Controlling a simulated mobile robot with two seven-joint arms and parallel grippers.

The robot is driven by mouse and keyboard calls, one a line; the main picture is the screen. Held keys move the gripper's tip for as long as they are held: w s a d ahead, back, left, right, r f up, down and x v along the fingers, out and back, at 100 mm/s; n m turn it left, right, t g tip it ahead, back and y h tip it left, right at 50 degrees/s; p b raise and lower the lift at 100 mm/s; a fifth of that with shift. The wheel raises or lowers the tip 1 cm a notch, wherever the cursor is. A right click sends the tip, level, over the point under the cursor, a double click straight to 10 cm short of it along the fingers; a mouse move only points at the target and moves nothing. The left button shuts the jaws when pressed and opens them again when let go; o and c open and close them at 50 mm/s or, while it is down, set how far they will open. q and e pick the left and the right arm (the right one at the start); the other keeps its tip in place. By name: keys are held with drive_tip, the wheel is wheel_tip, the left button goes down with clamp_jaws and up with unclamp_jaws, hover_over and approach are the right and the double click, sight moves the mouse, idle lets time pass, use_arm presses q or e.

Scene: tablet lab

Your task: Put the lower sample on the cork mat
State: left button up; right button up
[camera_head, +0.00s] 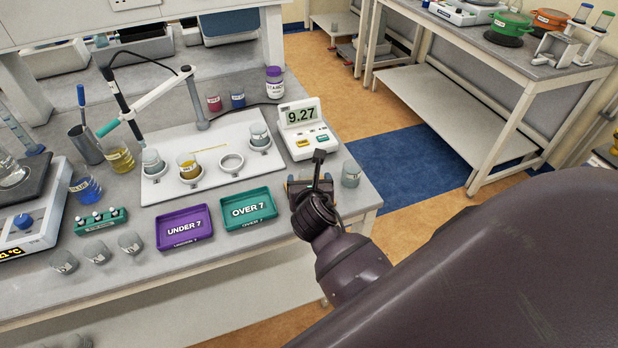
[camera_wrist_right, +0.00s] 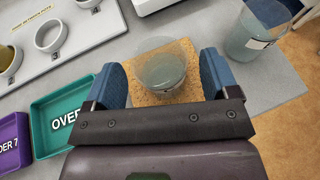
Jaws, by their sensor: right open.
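My right gripper (camera_head: 311,183) is above the right end of the bench in the head view. In the right wrist view its blue fingers (camera_wrist_right: 164,80) are open on either side of a clear beaker of grey-green liquid (camera_wrist_right: 161,68). This beaker stands upright on the cork mat (camera_wrist_right: 187,52). In the head view the gripper mostly hides mat and beaker. A second beaker of similar liquid (camera_wrist_right: 250,40) stands to the right, off the mat; it also shows in the head view (camera_head: 351,174). My left gripper is not in view.
The pH meter (camera_head: 303,124) reads 9.27. A white holder board (camera_head: 215,185) carries beakers, including a yellow one (camera_head: 188,163), and an empty ring (camera_head: 231,163). The purple UNDER 7 tray (camera_head: 184,227) and teal OVER 7 tray (camera_head: 248,209) are empty. Several glass beakers (camera_head: 98,252) stand front left.

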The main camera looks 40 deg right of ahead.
drive_tip(key=v, duration=0.9)
drive_tip(key=s+f+m+y, duration=0.3)
drive_tip(key=s+f+m, duration=0.3)
drive_tip(key=m, duration=0.8)
drive_tip(key=s+d+f+m+y, duration=0.1)
drive_tip(key=s+f+m+y, duration=0.2)
drive_tip(key=m, duration=1.2)
drive_tip(key=s+f, duration=0.3)
drive_tip(key=f, duration=0.3)
drive_tip(key=shift+y, duration=0.4)
drive_tip(key=shift+w+f+b, duration=0.35)
drive_tip(key=shift+f+b, duration=0.3)
drive_tip(key=shift+b, duration=0.5)
